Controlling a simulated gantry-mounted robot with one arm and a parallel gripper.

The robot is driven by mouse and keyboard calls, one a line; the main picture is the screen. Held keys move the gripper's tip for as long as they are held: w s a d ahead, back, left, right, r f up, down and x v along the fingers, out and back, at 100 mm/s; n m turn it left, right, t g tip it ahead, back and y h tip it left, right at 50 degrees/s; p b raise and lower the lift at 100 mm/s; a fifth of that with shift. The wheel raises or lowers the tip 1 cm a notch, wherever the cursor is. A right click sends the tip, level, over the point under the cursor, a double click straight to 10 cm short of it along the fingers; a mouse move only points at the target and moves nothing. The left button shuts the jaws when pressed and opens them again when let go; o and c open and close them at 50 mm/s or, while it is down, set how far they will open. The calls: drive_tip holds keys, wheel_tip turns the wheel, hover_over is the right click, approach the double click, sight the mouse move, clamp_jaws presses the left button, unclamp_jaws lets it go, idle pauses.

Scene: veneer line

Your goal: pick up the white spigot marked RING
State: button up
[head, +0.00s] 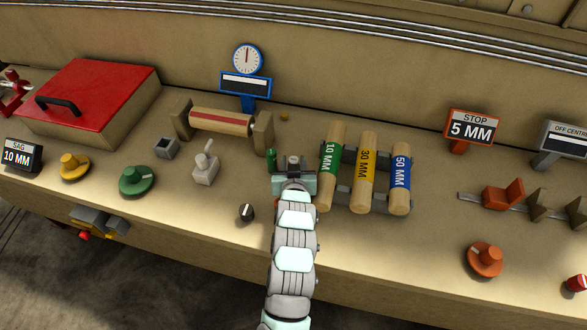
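My gripper (294,182) is at the middle of the bench, just left of the wooden rollers. My arm reaches up to it from the bottom edge, and its wrist hides the fingertips. A small pale grey, round-topped piece (293,161) shows just beyond the gripper; I cannot tell whether it is a spigot or part of the gripper. No RING marking is readable anywhere.
Rollers marked 10 MM (331,163), 30 MM (362,166) and 50 MM (401,175) lie right of my gripper. A small green cylinder (271,158) stands close left.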

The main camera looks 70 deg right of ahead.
clamp_jaws()
drive_tip(key=shift+r, duration=0.15)
idle(0.4)
